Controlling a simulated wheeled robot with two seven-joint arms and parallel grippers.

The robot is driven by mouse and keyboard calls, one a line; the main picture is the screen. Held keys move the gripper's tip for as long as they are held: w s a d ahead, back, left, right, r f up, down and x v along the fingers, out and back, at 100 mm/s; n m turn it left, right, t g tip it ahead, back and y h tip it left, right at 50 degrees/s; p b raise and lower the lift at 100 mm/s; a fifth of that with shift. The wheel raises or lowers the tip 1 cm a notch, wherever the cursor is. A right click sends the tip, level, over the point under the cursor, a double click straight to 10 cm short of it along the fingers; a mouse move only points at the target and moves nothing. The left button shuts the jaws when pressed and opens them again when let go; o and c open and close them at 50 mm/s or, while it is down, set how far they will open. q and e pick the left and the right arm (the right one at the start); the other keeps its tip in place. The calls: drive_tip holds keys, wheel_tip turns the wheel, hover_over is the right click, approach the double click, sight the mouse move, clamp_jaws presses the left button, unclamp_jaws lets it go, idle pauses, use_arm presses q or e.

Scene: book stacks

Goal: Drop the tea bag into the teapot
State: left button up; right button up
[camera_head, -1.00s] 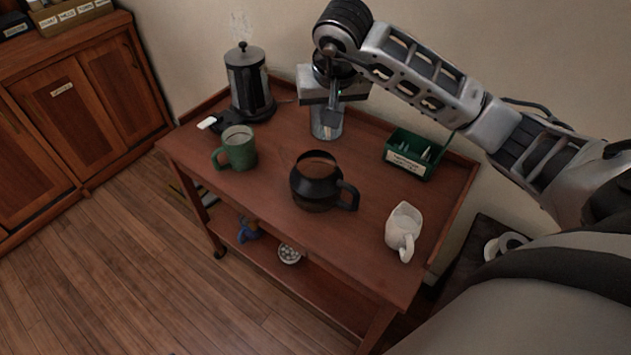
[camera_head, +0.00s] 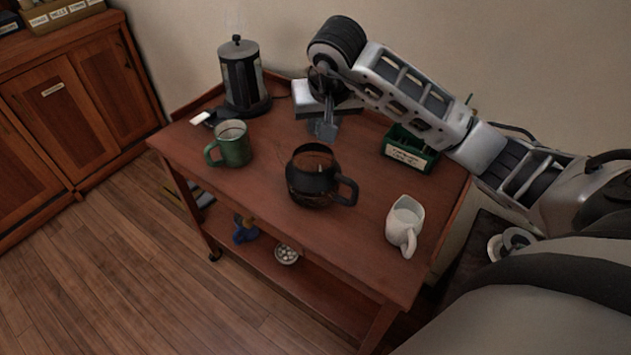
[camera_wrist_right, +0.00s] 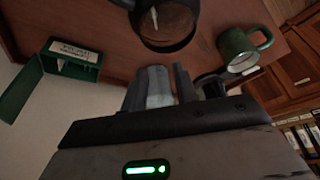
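The teapot, a dark round pot with a black handle (camera_head: 314,184), stands open-topped in the middle of the cart; it also shows in the wrist view (camera_wrist_right: 166,28). A small pale sliver shows inside its mouth; I cannot tell for sure whether it is the tea bag. My right gripper (camera_head: 323,130) is above the cart behind the teapot, apart from it. In the wrist view my right gripper's fingers (camera_wrist_right: 158,88) stand apart, with a pale grey cylinder, apparently a glass, showing between or beyond them. No tea bag shows in the fingers. My left gripper is out of view.
A green labelled box (camera_head: 408,150) stands at the back right of the cart (camera_head: 250,200). A green mug (camera_head: 231,147) is left, a white pitcher (camera_head: 404,226) front right, and a French press (camera_head: 243,78) back left. The cart's front left is clear.

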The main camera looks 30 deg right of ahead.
drive_tip(key=p+v, duration=0.2)
drive_tip(key=v, duration=1.4)
drive_tip(key=shift+s+f, duration=0.1)
